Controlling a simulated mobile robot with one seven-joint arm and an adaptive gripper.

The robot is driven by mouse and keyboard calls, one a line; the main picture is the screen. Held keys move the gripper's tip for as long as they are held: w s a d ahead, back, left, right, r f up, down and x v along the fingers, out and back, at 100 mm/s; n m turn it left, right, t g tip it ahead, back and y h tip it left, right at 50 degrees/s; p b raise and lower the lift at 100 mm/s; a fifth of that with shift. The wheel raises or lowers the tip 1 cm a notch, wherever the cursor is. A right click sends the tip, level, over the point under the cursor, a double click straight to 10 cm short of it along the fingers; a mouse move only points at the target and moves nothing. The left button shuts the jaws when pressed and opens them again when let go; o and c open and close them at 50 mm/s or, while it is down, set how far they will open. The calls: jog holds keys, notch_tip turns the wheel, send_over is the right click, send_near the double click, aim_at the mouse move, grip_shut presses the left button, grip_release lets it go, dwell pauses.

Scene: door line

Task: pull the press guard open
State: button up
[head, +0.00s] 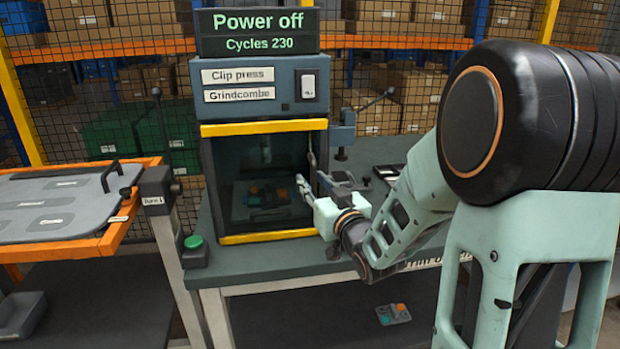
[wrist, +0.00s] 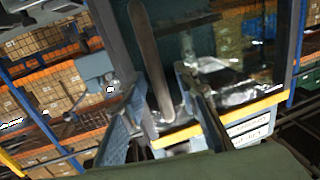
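The press guard (head: 230,170) is a dark see-through panel with yellow strips along its top and bottom, and it looks closed across the front of the clip press (head: 245,90). Its upright grey bar handle (head: 312,158) is at the guard's right edge. In the wrist view the handle (wrist: 146,45) runs down between my two fingers. My gripper (head: 312,182) is at the handle's lower part. In the wrist view my gripper (wrist: 158,82) is open, its fingers apart on either side of the handle. I cannot tell whether either finger touches it.
The display (head: 257,32) reads "Power off, Cycles 230". An orange-framed table with a grey lid (head: 60,205) stands at left. A green button (head: 194,242) sits at the bench's front left. A lever (head: 375,102) juts out right of the press. Shelves of boxes stand behind mesh.

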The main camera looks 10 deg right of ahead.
grip_shut()
dwell(0.4)
jog(key=shift+s+a, duration=0.1)
